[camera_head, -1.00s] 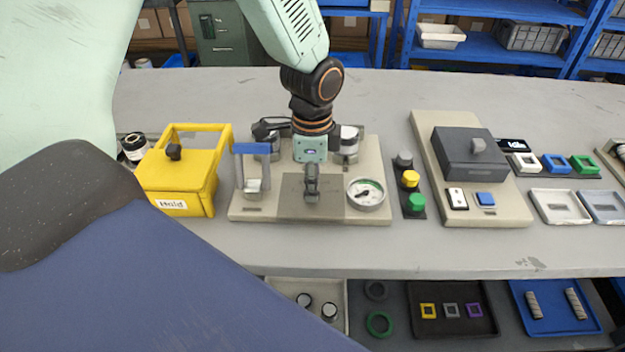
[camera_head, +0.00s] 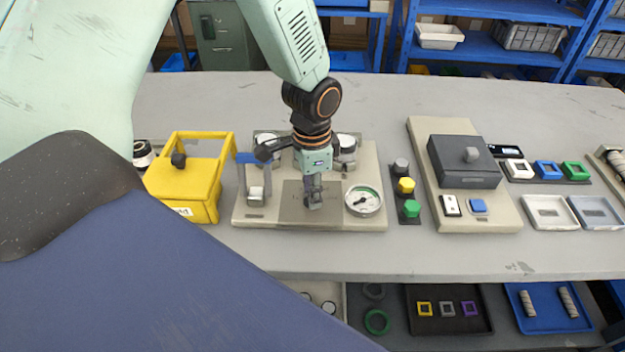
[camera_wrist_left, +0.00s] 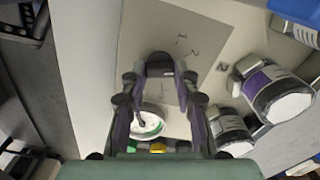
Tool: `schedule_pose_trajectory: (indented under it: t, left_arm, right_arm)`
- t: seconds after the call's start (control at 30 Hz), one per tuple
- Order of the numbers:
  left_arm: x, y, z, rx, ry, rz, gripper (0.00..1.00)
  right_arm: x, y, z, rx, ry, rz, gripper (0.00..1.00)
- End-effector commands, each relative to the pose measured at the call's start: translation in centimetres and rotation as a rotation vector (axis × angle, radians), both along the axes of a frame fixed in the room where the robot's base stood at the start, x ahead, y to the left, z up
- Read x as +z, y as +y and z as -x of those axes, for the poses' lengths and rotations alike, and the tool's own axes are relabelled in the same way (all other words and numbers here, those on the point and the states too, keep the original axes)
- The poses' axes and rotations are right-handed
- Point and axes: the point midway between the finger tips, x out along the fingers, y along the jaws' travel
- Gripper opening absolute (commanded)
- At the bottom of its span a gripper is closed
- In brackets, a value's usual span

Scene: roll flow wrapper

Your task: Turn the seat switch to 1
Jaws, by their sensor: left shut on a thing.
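The seat switch shows as a dark knob (camera_wrist_left: 159,66) between the fingertips in the left wrist view. It sits on a grey plate (camera_head: 296,212) on the beige panel, and the plate also shows in the wrist view (camera_wrist_left: 150,28) with small printed digits, seemingly 1 and 2. My left gripper (camera_head: 313,199) reaches down to the plate from above and is shut on the knob, its fingers (camera_wrist_left: 160,82) on either side. The fingers hide most of the knob in the head view, and I cannot tell which digit it points to. My right gripper is not in view.
A round gauge (camera_head: 363,201) stands just right of the gripper. A blue-topped frame (camera_head: 243,158) and a yellow box (camera_head: 187,185) stand to the left. White-capped cylinders (camera_head: 347,144) stand behind. Coloured buttons (camera_head: 406,186) are further right. The table's front strip is clear.

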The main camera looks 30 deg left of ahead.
Motion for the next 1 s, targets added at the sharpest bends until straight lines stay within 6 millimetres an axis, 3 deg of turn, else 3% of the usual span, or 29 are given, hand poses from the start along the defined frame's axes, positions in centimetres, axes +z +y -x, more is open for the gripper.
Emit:
schedule_pose_trajectory:
  t: [0.03, 0.5, 1.0]
  left_arm:
    - [0.1, 0.0, 0.6, 0.044, 0.018, -0.001, 0.0]
    - [0.0, 0.0, 0.7, 0.487, 0.017, -0.003, 0.0]
    - [-0.2, -0.1, 0.7, 0.82, 0.016, -0.005, 0.0]
  right_arm:
    - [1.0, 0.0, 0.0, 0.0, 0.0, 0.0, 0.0]
    - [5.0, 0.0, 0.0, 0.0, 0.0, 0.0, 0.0]
    - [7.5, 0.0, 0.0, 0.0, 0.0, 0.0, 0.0]
